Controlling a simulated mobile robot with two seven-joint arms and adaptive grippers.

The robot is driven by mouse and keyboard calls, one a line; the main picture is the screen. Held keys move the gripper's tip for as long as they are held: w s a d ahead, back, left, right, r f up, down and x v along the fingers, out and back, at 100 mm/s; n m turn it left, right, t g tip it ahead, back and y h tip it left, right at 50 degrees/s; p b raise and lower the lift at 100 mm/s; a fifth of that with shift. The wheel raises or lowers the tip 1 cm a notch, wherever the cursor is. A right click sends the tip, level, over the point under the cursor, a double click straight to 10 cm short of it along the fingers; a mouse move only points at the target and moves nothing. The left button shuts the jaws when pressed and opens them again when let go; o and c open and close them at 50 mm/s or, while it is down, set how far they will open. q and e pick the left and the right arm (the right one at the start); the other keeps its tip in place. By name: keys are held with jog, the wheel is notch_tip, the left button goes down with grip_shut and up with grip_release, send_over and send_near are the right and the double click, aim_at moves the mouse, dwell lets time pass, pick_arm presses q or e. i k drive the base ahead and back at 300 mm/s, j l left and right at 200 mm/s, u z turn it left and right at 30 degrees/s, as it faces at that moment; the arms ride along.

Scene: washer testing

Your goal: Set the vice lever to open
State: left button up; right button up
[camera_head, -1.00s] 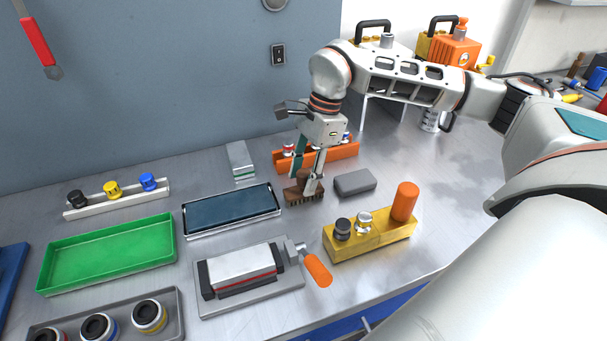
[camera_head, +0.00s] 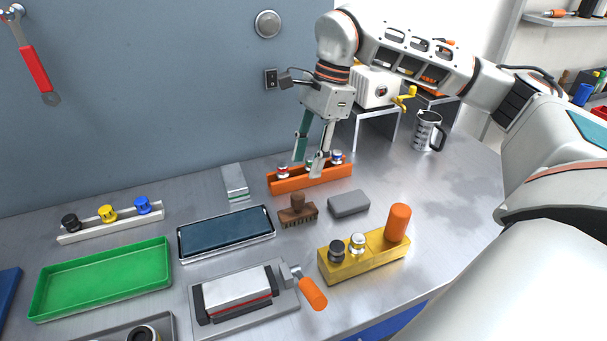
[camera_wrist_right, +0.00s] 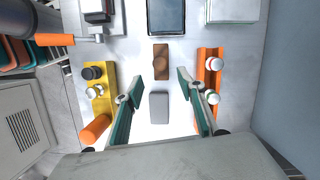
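The vice (camera_head: 238,288) sits on a grey plate at the front of the bench, with grey jaws and a red line along its side. Its lever (camera_head: 312,292) has an orange handle, angled toward the bench's front right. In the right wrist view the lever (camera_wrist_right: 55,40) shows at upper left, beside the vice (camera_wrist_right: 97,10). My left gripper is not in view.
A wooden brush (camera_head: 298,212) and a grey block (camera_head: 348,203) lie between gripper and vice. A yellow holder (camera_head: 365,258) with an orange cylinder (camera_head: 398,222) stands right of the lever. The orange rack (camera_head: 310,178) is at the back. A blue-topped tray (camera_head: 227,235) lies behind the vice.

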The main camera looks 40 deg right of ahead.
aim_at(313, 295)
jog(key=k, duration=1)
